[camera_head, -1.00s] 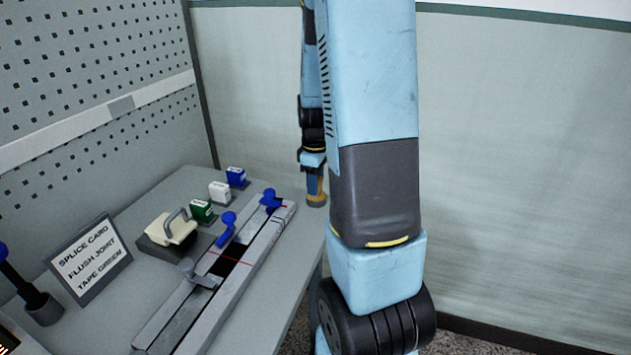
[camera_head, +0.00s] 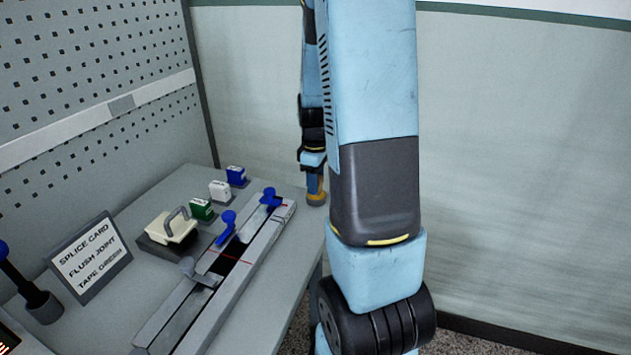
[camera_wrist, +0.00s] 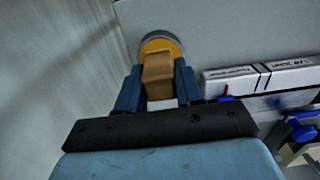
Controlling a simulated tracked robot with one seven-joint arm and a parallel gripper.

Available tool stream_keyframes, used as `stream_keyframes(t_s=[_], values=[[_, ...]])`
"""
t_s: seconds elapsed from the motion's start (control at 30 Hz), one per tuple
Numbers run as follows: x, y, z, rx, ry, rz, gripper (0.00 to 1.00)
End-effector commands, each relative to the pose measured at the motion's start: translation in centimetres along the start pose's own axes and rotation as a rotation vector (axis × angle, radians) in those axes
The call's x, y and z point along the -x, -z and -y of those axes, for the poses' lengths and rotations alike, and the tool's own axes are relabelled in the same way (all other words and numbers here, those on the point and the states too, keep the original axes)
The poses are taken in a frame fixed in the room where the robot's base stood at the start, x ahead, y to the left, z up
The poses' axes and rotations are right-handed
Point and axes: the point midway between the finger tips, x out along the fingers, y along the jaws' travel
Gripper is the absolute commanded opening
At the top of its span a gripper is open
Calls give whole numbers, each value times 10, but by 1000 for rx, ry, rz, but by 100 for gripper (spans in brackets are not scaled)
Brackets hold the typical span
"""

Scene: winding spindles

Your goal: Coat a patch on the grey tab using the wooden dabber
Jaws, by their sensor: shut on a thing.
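The wooden dabber (camera_wrist: 158,72) shows in the wrist view as a tan wooden block between the two blue fingers of my gripper (camera_wrist: 157,82), which is shut on it. The dabber's lower end is over or in a round pot (camera_wrist: 148,38) with yellow-orange inside and a grey rim; how deep it reaches is hidden. In the head view my gripper (camera_head: 316,185) points down at this pot (camera_head: 316,202), at the table's far right corner. I cannot pick out the grey tab for certain in either view.
A long grey splicing rail (camera_head: 240,285) with blue levers (camera_head: 226,228) and a grey lever (camera_head: 190,268) lies left of the pot. Behind it are green, white and blue boxes (camera_head: 202,210), a cream handled block (camera_head: 172,228) and a sign (camera_head: 88,258). A wall stands at right.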

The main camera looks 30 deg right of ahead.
Motion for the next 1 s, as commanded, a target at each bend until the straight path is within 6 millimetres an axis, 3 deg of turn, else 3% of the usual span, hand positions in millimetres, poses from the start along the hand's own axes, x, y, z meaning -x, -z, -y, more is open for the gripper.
stream_keyframes(t_s=[0.27, 1.0], values=[[2, -1, 1, 0, 4, 3, 5], [51, 0, 0, 1, 0, 0, 5]])
